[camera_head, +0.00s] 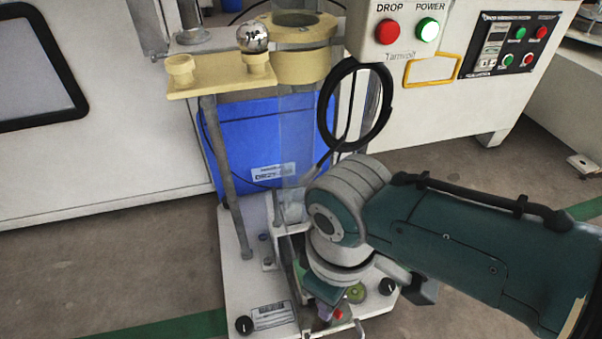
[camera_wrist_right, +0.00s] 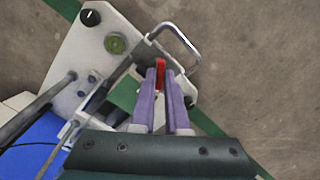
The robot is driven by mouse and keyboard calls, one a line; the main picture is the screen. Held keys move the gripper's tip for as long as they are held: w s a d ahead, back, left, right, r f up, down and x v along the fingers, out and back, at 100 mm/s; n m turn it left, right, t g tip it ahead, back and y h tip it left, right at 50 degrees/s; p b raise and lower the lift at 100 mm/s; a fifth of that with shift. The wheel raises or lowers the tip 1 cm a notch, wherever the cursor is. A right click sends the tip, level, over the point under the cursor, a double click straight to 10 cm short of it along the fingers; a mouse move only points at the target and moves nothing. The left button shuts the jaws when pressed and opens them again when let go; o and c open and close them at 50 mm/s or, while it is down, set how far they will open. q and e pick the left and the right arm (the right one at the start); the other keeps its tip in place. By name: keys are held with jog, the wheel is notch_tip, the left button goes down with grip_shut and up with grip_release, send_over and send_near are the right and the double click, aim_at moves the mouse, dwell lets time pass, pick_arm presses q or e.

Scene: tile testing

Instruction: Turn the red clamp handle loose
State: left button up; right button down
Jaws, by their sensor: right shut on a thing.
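The red clamp handle (camera_wrist_right: 161,66) shows in the right wrist view between the tips of two purple fingers. My right gripper (camera_wrist_right: 162,85) is shut on it, with the handle's red end showing just past the fingertips. In the head view a small red part of the handle (camera_head: 338,314) shows low in the picture, beside my right gripper (camera_head: 331,309). My right wrist hides most of the clamp there. My left gripper is in neither view.
The tester's white base plate (camera_head: 236,285) has black knobs, a green bubble level (camera_head: 355,293) and a metal loop handle (camera_wrist_right: 183,42). A pole and a clear tube rise from it. A blue box (camera_head: 250,140) stands behind. A steel ball (camera_head: 253,37) sits on the yellow upper bracket.

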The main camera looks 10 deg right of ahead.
jog(key=n, duration=0.4)
jog(key=shift+n, duration=0.4)
jog(key=n, duration=0.5)
jog(key=c, duration=1.2)
grip_release()
jog(key=shift+o, duration=0.2)
jog(key=shift+r+p, duration=0.55)
jog(key=shift+p, duration=0.15)
notch_tip(320, 180, up, 6)
jog(key=p, duration=0.6)
